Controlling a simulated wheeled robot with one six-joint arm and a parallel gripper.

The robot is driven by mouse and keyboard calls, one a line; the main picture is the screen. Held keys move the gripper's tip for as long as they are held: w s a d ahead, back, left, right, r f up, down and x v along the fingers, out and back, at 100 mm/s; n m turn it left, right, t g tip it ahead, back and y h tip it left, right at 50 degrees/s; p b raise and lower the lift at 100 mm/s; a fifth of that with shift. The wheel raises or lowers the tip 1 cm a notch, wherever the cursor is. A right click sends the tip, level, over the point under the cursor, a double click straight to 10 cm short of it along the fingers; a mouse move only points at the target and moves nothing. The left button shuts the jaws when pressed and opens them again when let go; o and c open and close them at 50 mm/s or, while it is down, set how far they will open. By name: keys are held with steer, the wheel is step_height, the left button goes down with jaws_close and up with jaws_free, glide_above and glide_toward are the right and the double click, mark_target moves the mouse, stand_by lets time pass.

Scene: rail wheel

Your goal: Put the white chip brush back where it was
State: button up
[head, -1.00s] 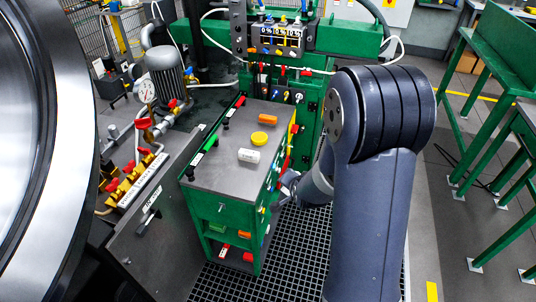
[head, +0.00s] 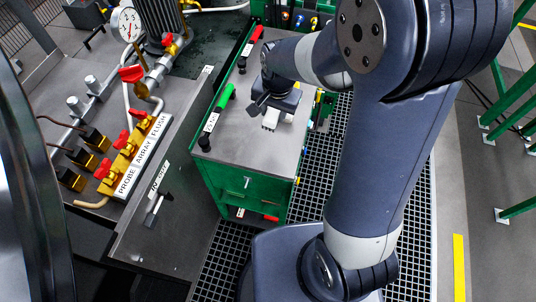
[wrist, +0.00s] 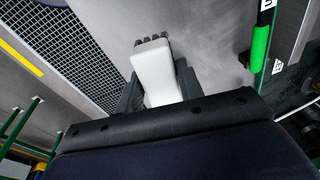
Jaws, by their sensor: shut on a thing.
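My gripper (head: 275,100) is over the grey top of the green cart (head: 228,152) in the head view. It is shut on the white chip brush (head: 269,121), whose pale end shows just below the jaws. In the wrist view the white brush (wrist: 156,78) sits between the two dark fingers of my gripper (wrist: 158,92), with dark tips at its far end. The cart top lies beyond it. I cannot tell whether the brush touches the top.
A green-handled tool (head: 226,97) and a red-handled tool (head: 256,34) lie along the cart's left edge. The probe array flush manifold (head: 125,150) with red valves stands at left. Dark floor grating (head: 228,262) runs around the cart.

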mark_target(268, 121)
steer(key=s, duration=0.1)
steer(key=s+a+g+b, duration=0.1)
steer(key=s+n, duration=0.1)
steer(key=shift+a+r+g+h, duration=0.15)
steer(key=shift+a+g+h, duration=0.15)
steer(key=shift+a+g, duration=0.1)
steer(key=f, duration=0.9)
steer(key=shift+s+f, duration=0.25)
steer(key=shift+f, duration=0.1)
steer(key=o, duration=0.9)
steer(key=shift+b, duration=0.3)
step_height(268, 121, up, 12)
steer(key=shift+r+p, duration=0.1)
steer(key=shift+p, duration=0.2)
